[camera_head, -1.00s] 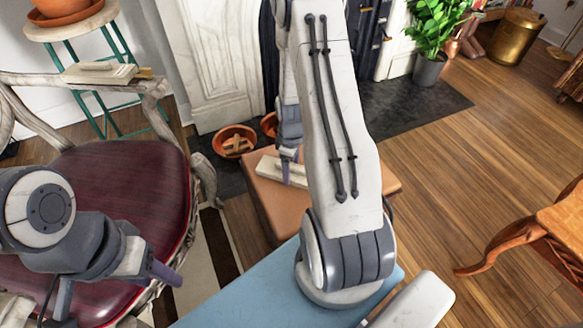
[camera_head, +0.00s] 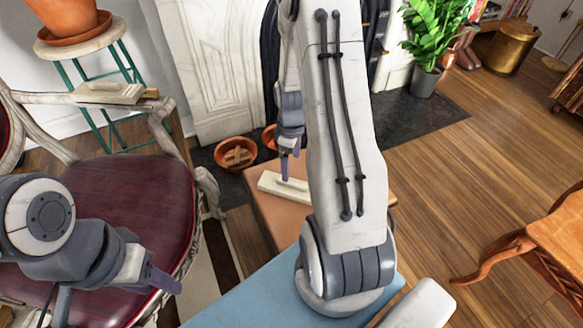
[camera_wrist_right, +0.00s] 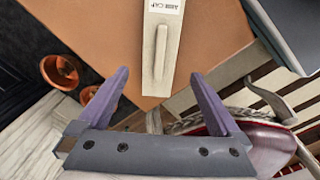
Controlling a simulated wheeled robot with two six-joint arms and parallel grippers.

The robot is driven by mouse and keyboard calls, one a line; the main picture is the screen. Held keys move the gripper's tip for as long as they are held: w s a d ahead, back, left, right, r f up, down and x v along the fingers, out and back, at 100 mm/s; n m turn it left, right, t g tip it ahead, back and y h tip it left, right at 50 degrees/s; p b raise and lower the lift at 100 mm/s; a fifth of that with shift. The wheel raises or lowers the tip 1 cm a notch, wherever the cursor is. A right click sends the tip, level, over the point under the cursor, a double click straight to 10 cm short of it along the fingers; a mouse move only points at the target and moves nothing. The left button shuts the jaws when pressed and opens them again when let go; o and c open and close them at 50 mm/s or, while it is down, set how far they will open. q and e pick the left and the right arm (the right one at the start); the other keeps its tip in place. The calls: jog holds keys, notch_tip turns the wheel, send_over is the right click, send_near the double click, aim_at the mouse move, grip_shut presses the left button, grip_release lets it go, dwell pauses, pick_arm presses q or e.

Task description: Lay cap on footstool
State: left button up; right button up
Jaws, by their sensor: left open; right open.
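A cream cap (camera_head: 270,183) with a raised handle lies flat on the tan top of the footstool (camera_head: 268,215). In the right wrist view the cap (camera_wrist_right: 157,80) carries a label that seems to read "ARM CAP", and it rests on the tan top (camera_wrist_right: 90,30). My right gripper (camera_head: 289,165) is above the cap, its purple fingers apart. In the wrist view the open right gripper (camera_wrist_right: 159,74) has a finger on each side of the cap's near end, touching neither side. My left gripper (camera_head: 163,281) is open and empty in front of the red chair.
A similar cream cap (camera_head: 108,93) sits on the arm of the red-seated chair (camera_head: 130,200). Terracotta bowls (camera_head: 236,154) stand behind the footstool by the fireplace. A wooden table (camera_head: 550,235) is at the right. The wood floor between is clear.

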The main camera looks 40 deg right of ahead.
jog(key=s+a+r, duration=0.1)
jog(key=a+r, duration=0.5)
jog(key=a, duration=0.4)
jog(key=s+a+r, duration=0.1)
jog(key=a+r, duration=0.5)
jog(key=a, duration=0.3)
jog(key=s+a+r, duration=0.3)
jog(key=s+a, duration=0.2)
jog(key=s, duration=0.2)
jog(key=s+a+r+y, duration=0.1)
jog(key=s+a+r, duration=0.2)
jog(key=s+a, duration=0.2)
jog(key=s, duration=0.3)
jog(key=shift+s+a+n, duration=0.25)
jog(key=shift+n, duration=0.15)
jog(key=shift+r, duration=0.15)
notch_tip(320, 180, up, 30)
jog(key=p, duration=3)
